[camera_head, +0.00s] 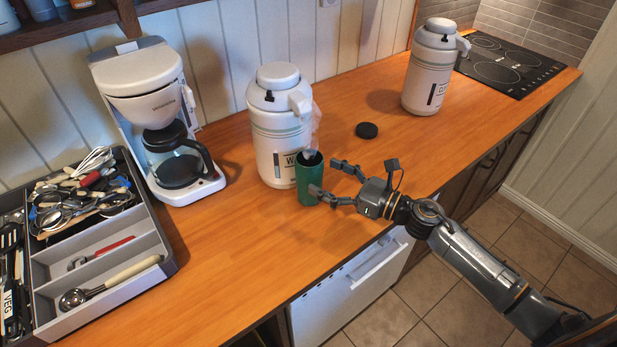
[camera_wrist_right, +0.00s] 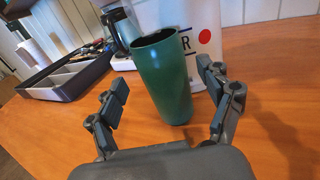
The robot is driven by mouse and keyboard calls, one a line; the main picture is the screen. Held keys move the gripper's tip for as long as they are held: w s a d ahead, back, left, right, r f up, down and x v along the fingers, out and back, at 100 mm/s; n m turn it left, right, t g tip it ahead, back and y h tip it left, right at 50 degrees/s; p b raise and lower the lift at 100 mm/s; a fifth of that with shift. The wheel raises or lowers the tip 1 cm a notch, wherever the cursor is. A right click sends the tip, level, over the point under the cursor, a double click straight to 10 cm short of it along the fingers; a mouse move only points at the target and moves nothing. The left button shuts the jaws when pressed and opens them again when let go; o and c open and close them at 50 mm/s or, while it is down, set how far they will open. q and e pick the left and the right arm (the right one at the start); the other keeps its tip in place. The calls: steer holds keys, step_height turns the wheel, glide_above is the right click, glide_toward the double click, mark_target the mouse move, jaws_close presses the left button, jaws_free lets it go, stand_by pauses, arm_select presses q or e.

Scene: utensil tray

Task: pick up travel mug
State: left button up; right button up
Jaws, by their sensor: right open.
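A green travel mug (camera_head: 309,184) stands upright and without a lid on the wooden counter, in front of the middle white dispenser. In the right wrist view the mug (camera_wrist_right: 165,85) stands just beyond the fingertips, between the two fingers' lines. My right gripper (camera_head: 327,179) is open, with one finger in front of the mug's lower part and the other to its right; in the right wrist view the gripper (camera_wrist_right: 161,85) holds nothing. Whether a finger touches the mug I cannot tell. A round black lid (camera_head: 366,130) lies on the counter behind the gripper. My left gripper is out of view.
A white dispenser (camera_head: 272,150) stands close behind the mug, and another dispenser (camera_head: 432,75) is farther back right. A coffee maker (camera_head: 128,85) and a grey utensil tray (camera_head: 165,240) are at left. The cooktop (camera_head: 507,65) is at far right. The counter in front of the mug is clear.

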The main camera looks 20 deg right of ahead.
mark_target(320, 172)
steer(key=shift+w+a+r+p, duration=0.2)
steer(key=shift+w+a+p, duration=0.05)
steer(key=shift+p, duration=0.05)
steer(key=p+x, duration=0.2)
steer(key=x, duration=0.1)
steer(key=shift+w+a, duration=0.1)
steer(key=shift+w, duration=0.15)
steer(key=shift+w+a+f, duration=0.15)
steer(key=shift+w+a, duration=0.2)
steer(key=shift+s, duration=0.1)
steer(key=shift+d, duration=0.1)
steer(key=c, duration=1.4)
jaws_close()
